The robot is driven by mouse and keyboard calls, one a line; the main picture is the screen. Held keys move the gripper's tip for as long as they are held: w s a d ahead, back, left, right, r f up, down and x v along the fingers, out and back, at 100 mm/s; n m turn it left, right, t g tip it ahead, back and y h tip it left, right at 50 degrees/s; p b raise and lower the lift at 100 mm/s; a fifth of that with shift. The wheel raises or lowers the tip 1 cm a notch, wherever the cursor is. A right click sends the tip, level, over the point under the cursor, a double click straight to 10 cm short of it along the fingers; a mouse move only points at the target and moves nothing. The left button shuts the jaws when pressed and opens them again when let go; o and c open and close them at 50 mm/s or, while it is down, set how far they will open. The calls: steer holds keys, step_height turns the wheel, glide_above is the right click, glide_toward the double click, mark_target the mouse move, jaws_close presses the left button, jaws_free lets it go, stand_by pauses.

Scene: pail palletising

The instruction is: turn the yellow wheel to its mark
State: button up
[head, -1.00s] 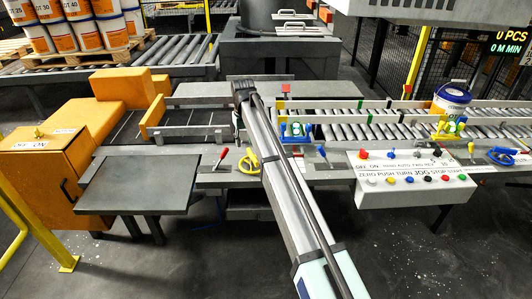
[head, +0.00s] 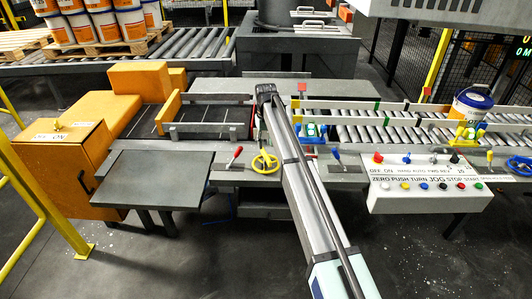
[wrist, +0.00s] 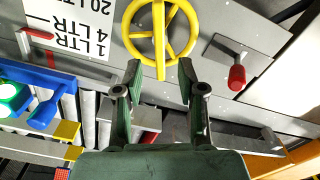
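The yellow wheel (head: 265,162) is a small spoked handwheel on the grey front rail of the machine, left of my arm in the head view. In the wrist view the yellow wheel (wrist: 158,32) is at the top centre, and a spoke or handle points down toward my fingers. My gripper (wrist: 160,70) is open, with its two green fingers apart just below the wheel's lower rim. Nothing is held between them. I cannot tell whether the fingertips touch the rim. A mark for the wheel is not clearly visible. In the head view my gripper is hidden behind my arm.
A red-handled lever (wrist: 237,77) stands right of the wheel in the wrist view; a blue lever (wrist: 42,115) is to the left. A printed size label (wrist: 75,25) lies beside the wheel. The head view shows a control panel (head: 430,185), a roller conveyor with a pail (head: 470,104), and a grey side table (head: 158,180).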

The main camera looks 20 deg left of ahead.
mark_target(266, 154)
step_height(266, 154, down, 7)
steer(key=shift+r+p, duration=0.1)
steer(key=shift+p, duration=0.6)
steer(key=shift+c, duration=0.3)
jaws_close()
